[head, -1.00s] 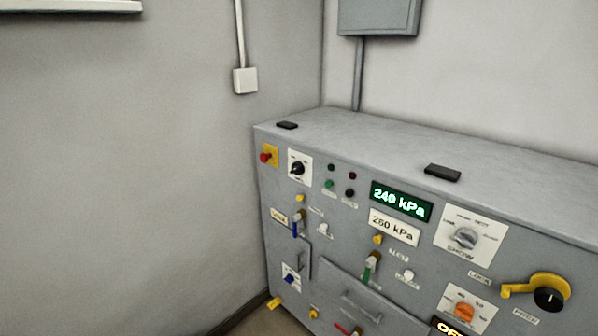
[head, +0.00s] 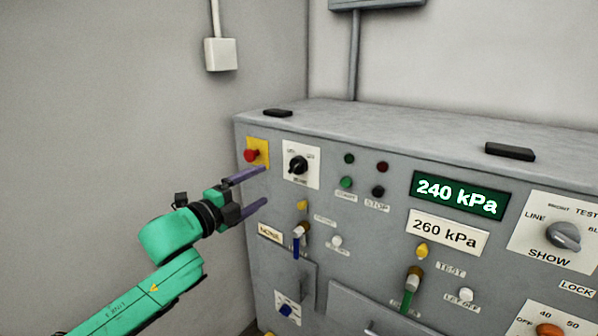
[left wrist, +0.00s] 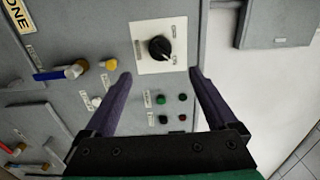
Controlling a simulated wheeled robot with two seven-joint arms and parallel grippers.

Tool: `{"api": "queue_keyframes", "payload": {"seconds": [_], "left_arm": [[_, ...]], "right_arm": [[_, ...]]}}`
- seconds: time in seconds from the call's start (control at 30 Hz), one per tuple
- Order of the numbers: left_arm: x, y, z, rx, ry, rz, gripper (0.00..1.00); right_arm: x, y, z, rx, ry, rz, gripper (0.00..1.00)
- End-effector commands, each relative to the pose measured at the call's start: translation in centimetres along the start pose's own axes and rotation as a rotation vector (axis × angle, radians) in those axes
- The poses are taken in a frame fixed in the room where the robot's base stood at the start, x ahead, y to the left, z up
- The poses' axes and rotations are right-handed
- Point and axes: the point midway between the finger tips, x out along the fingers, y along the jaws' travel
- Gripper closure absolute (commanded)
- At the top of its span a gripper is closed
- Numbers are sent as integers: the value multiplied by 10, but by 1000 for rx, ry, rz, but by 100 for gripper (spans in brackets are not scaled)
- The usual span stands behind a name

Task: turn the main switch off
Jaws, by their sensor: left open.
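The main switch looks to be the black rotary knob (head: 298,165) on a white square plate, at the upper left of the grey panel; its small lettering is too blurred to read. It also shows in the left wrist view as a black knob (left wrist: 159,48), ahead of the fingers and between them. My left gripper (head: 266,187) is open and empty, with purple fingers spread, just left of the knob plate in the head view. It does not appear to touch the knob. My right gripper is not in view.
A red button (head: 251,155) on a yellow plate sits left of the knob. Green and black buttons (head: 346,182), a blue-handled valve (head: 298,243) and a green 240 kPa display (head: 457,194) are nearby. A grey wall stands left of the cabinet (head: 400,125).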

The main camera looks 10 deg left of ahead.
Motion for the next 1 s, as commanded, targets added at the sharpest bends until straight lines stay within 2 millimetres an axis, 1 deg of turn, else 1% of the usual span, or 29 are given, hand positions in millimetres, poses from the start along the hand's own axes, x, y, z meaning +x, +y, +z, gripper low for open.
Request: {"api": "queue_keyframes", "payload": {"seconds": [0.03, 0.07, 0.2, 0.4, 0.5, 0.63, 0.83, 0.87, 0.9, 0.97, 1.0], "left_arm": [[9, -8, -1, -3, 2, -5, 8], [16, -8, -2, -3, 4, -5, 8], [54, -8, -2, -4, 3, -5, 8], [106, -6, -3, -3, 4, -2, 8], [122, -3, -2, -3, 2, 0, 8], [131, -2, -2, -2, 3, 0, 8], [132, -1, -2, -1, 3, 1, 8], [132, -1, -2, -1, 2, 1, 12], [132, -1, -2, -1, 2, 1, 27], [132, -1, -2, -1, 2, 1, 50], [132, -1, -2, -1, 2, 1, 65]], "right_arm": [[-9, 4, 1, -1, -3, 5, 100], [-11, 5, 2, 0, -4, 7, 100], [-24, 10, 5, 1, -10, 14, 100], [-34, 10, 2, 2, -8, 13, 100], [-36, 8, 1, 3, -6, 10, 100], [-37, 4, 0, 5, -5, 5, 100], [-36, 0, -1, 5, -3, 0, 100], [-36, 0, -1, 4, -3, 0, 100], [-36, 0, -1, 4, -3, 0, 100], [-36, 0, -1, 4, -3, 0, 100], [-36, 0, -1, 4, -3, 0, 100]]}}
